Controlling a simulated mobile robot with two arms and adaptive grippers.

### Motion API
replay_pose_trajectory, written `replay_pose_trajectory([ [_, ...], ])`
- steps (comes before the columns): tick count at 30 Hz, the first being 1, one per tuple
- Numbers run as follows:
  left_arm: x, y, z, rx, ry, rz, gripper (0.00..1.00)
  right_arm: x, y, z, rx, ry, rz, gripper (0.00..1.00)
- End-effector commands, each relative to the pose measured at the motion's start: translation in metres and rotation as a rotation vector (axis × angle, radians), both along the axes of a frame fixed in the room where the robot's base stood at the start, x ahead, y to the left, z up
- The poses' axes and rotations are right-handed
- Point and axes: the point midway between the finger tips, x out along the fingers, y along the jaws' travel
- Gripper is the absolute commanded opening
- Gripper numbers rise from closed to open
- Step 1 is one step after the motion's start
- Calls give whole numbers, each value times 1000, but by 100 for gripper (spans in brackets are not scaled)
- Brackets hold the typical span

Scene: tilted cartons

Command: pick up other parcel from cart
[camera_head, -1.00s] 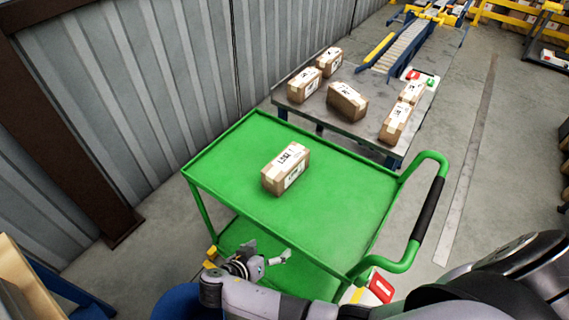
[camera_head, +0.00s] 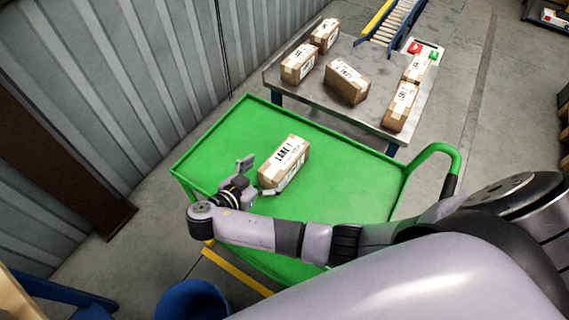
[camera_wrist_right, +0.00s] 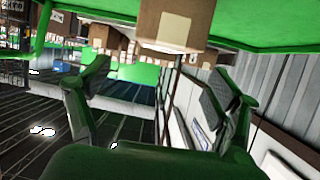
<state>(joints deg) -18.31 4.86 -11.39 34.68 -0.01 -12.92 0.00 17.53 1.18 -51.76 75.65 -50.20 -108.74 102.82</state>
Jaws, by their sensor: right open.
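A brown cardboard parcel (camera_head: 285,162) with a white "LANE 1" label and pale tape sits on the top shelf of the green cart (camera_head: 345,185). My right gripper (camera_head: 258,177) is at the parcel's near left end, with its fingers apart and nothing between them. One finger shows left of the parcel and the other close to its near lower corner; I cannot tell whether that one touches. In the right wrist view the parcel (camera_wrist_right: 175,24) shows at the top, beyond and between the spread fingers (camera_wrist_right: 155,78), against the green shelf. My left gripper is not in view.
A grey metal table (camera_head: 325,100) behind the cart holds several similar parcels. A roller conveyor (camera_head: 395,25) leads away from it. The cart's green handle (camera_head: 440,150) rises at right. A corrugated wall (camera_head: 110,85) stands at left. The shelf around the parcel is clear.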

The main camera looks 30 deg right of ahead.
Motion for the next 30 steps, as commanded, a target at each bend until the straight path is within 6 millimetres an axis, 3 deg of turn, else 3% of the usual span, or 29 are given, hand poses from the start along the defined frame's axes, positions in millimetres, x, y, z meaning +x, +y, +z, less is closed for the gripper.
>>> replay_pose_trajectory([
  [4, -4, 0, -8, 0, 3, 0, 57, 13, -26, -12, -3, -1, -1, 83],
  [13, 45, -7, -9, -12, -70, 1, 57, 24, -46, -21, -1, 0, 0, 83],
  [21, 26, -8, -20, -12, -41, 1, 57, 40, -78, -35, -2, 0, -1, 83],
  [30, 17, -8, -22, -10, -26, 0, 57, 43, -84, -37, 0, 1, 0, 83],
])
